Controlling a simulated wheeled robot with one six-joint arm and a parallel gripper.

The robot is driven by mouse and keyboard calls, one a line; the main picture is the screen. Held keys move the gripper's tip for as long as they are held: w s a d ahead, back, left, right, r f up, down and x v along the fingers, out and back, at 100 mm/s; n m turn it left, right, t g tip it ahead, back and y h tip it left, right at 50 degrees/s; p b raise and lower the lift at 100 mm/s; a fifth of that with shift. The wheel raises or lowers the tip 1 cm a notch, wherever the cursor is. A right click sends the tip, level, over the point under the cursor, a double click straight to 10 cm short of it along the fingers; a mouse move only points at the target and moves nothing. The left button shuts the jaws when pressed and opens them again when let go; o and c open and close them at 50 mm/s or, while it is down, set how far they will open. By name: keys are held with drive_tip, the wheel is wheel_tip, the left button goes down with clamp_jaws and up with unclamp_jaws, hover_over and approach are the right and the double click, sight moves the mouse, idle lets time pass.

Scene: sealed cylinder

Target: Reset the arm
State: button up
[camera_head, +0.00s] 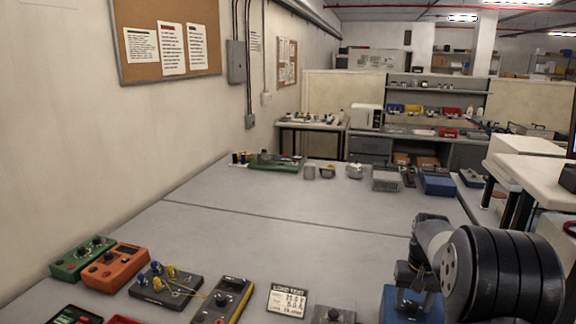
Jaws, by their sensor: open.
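My arm reaches in from the lower right, with a thick black ribbed link and a grey joint. My gripper (416,280) shows small and dark below the grey joint, partly hidden by my own arm. It is open, and I see nothing held in it. It is close to a blue box-like object (398,306) at the front edge of the picture; I cannot tell whether they touch.
A grey bench (290,222) has a clear middle. Along its front are a green meter (82,258), an orange meter (116,267), a terminal board (165,288), a multimeter (224,302) and a label card (287,301). Small parts and a blue bin (437,183) line the back.

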drive_tip(key=m+b, duration=0.1)
drive_tip(key=m, duration=0.3)
drive_tip(key=shift+m, duration=0.3)
drive_tip(key=shift+r, duration=0.1)
idle(0.4)
